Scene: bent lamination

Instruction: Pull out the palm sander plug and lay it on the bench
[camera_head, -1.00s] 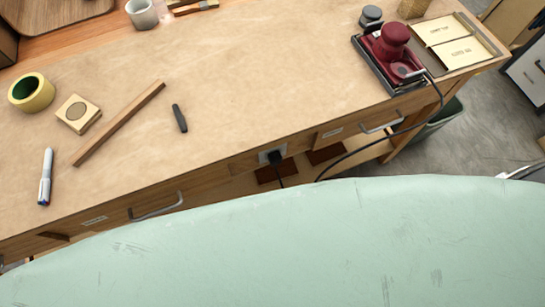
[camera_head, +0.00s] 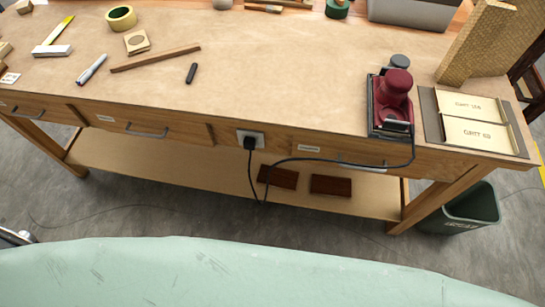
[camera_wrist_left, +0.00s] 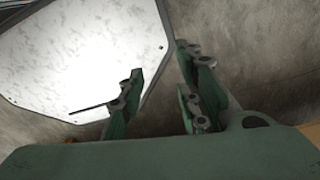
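The black plug (camera_head: 250,143) sits in a pale socket plate (camera_head: 260,136) on the bench's front face, between the drawers. Its dark cord (camera_head: 310,158) hangs below the plug, then loops up to the palm sander (camera_head: 396,85). The maroon sander rests upright near the right front of the bench (camera_head: 270,80). My left gripper (camera_wrist_left: 160,65) shows in the left wrist view with its green fingers apart and nothing between them. No gripper is clearly seen in the head view. My right gripper is not in view.
A sandpaper tray (camera_head: 432,115) lies right of the sander. The middle of the bench top is clear. A green bin (camera_head: 480,205) stands below right.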

